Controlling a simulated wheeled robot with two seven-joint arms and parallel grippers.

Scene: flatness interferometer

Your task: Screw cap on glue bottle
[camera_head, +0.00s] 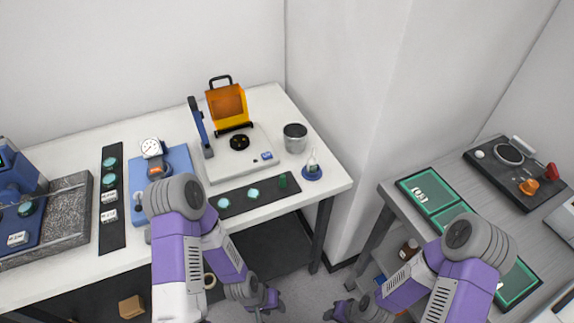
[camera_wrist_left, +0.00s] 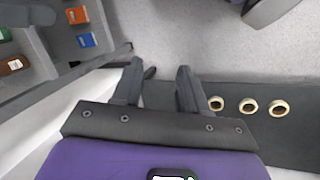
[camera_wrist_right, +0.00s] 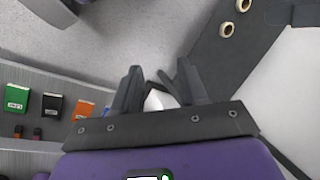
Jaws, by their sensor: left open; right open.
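A small clear bottle with a pale pointed top (camera_head: 312,161), likely the glue bottle, stands upright in a round blue holder (camera_head: 312,173) near the right front corner of the white table. A small green cylinder (camera_head: 283,181) stands on the dark mat to its left; I cannot tell whether it is the cap. My left gripper (camera_head: 262,304) is low, beyond the table's front edge, open and empty; it also shows in the left wrist view (camera_wrist_left: 157,75). My right gripper (camera_head: 336,312) is also low over the floor, open, with nothing visibly held in the right wrist view (camera_wrist_right: 158,75).
The white table (camera_head: 325,181) also bears an instrument with an orange hinged cover (camera_head: 227,104), a metal cup (camera_head: 295,138) and a blue gauge stand (camera_head: 178,165). A grey side table (camera_head: 385,204) with green trays stands at right. Tape rolls (camera_wrist_left: 249,105) lie below. Floor shows between the tables.

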